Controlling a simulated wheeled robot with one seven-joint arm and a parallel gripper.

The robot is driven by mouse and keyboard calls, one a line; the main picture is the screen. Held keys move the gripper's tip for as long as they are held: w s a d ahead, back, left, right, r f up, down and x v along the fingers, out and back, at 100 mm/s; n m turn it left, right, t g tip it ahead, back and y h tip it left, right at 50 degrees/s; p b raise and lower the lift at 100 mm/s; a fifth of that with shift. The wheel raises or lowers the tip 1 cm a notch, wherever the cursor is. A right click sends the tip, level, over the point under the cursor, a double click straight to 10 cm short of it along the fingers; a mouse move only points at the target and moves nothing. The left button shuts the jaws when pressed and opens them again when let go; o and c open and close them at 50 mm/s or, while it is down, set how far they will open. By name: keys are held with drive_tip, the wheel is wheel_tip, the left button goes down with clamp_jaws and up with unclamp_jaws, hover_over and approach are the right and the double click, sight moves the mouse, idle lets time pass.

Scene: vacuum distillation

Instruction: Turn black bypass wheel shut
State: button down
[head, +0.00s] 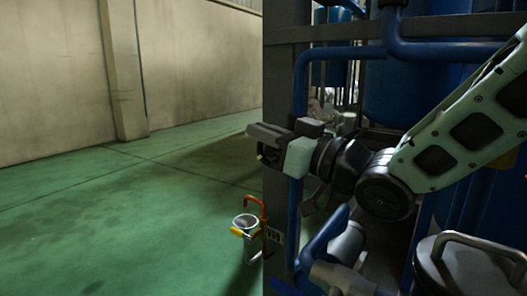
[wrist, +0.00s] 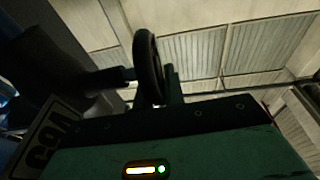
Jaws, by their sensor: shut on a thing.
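The black bypass wheel (wrist: 149,68) shows nearly edge-on in the wrist view, on a short dark stem that runs to the left. My gripper (wrist: 158,97) is shut on the wheel's rim at its lower end; the exact contact of the fingers is partly hidden by the gripper body. In the head view my gripper (head: 262,143) is at the left edge of the dark frame post, pointing left. I cannot make out the wheel clearly in the head view.
A dark post (head: 278,100) and blue pipes (head: 298,110) stand close around my arm. A tag (wrist: 50,138) lies left of the gripper. The green floor (head: 110,220) at left is open.

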drive_tip(key=y+b, duration=0.1)
drive_tip(key=b, duration=0.1)
drive_tip(key=t+y+b, duration=0.1)
drive_tip(key=b, duration=0.2)
drive_tip(key=shift+s+d+f+t, duration=0.2)
drive_tip(key=shift+d+f+t, duration=0.1)
drive_tip(key=shift+s+d+r+t+y+b, duration=0.2)
drive_tip(key=shift+t+y+b, duration=0.25)
drive_tip(key=shift+b, duration=0.7)
drive_tip(key=shift+r, duration=0.2)
drive_tip(key=c, duration=1.5)
unclamp_jaws()
wheel_tip(320, 180, up, 10)
drive_tip(key=p, duration=0.6)
drive_tip(key=shift+p, duration=0.35)
